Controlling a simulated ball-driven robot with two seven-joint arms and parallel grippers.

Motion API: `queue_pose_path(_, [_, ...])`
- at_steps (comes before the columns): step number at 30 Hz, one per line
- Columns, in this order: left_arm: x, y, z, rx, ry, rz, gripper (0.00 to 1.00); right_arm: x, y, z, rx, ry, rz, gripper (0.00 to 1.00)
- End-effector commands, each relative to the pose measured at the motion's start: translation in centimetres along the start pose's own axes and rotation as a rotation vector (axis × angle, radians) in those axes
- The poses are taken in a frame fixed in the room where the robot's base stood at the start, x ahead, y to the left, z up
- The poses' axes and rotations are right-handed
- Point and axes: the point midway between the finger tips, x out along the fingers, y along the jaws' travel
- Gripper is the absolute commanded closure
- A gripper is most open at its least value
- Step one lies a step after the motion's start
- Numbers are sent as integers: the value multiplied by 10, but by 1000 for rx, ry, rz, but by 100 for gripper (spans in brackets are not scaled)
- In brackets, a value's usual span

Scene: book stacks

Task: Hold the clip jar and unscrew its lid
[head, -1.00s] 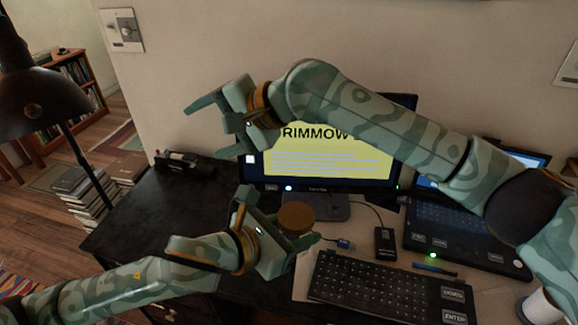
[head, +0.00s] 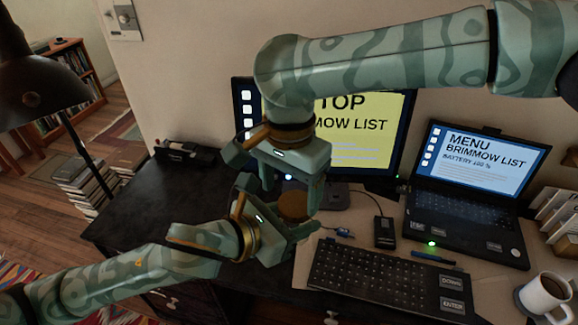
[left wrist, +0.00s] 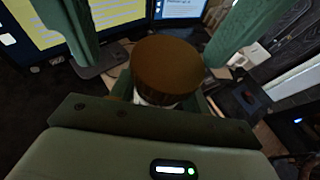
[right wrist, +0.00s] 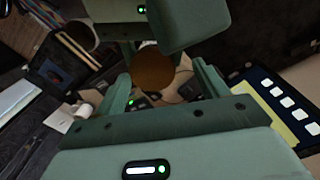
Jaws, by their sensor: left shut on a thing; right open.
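The clip jar's round brown lid (head: 293,206) faces up over the dark desk. It also shows in the left wrist view (left wrist: 166,66), with a sliver of the pale jar body (left wrist: 150,99) beneath it. My left gripper (head: 276,226) is shut on the jar below the lid; its fingers hide most of the body. My right gripper (head: 290,198) points down from above, open, with one finger on either side of the lid. In the right wrist view the lid (right wrist: 152,68) lies between the open fingers; I cannot tell whether they touch it.
A monitor (head: 385,130) stands close behind my right gripper. A keyboard (head: 385,284), a laptop (head: 460,210), a small black box (head: 384,232) and a mug (head: 546,294) lie to the right. A black lamp (head: 40,95) stands at left. The desk's left part (head: 150,215) is mostly clear.

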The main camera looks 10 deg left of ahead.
Motion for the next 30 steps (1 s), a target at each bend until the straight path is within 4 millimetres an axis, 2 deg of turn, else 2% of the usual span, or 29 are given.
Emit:
queue_pose_path(4, [0, 0, 1, 0, -4, -1, 100, 13, 0, 0, -2, 0, 0, 28])
queue_pose_path(12, [-1, -1, 7, -2, -18, -4, 100, 18, 1, 0, -1, -1, 4, 28])
queue_pose_path(13, [-1, -1, 7, -2, -19, -3, 100, 18, 1, 0, -2, -2, 4, 32])
queue_pose_path(15, [-1, 0, 8, -2, -20, -3, 100, 18, 1, 1, -2, -2, 5, 52])
queue_pose_path(18, [-1, -1, 8, -2, -20, -4, 100, 18, 1, 1, -1, -3, 4, 76])
queue_pose_path(30, [-1, -2, 8, -4, -19, -7, 100, 18, 0, 3, -2, -6, 0, 85])
